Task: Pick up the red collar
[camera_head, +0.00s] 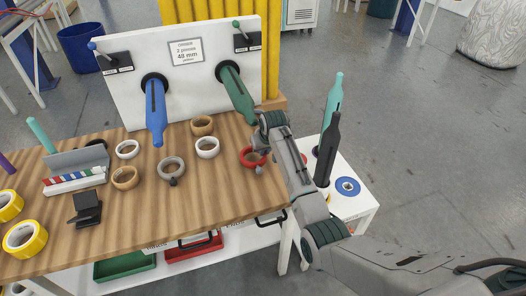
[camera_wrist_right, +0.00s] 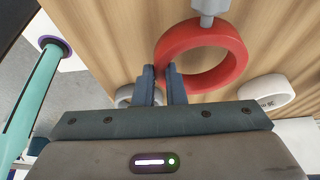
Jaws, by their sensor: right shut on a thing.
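The red collar (camera_head: 247,160) is a ring at the right end of the wooden table, partly covered by my right gripper (camera_head: 262,152) in the head view. In the right wrist view the red collar (camera_wrist_right: 238,62) has a grey knob (camera_wrist_right: 210,8) on its far side. The two dark fingers of my right gripper (camera_wrist_right: 162,82) straddle the collar's left wall and are shut on it. I cannot tell whether the collar touches the table. My left gripper is not in view.
A white panel (camera_head: 128,100) stands at the table's back with a blue spindle (camera_head: 156,115) and a green spindle (camera_head: 238,98). Several other rings, including a grey collar (camera_head: 171,167), lie nearby. A white stand (camera_head: 355,206) with upright teal and black spindles is to the right.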

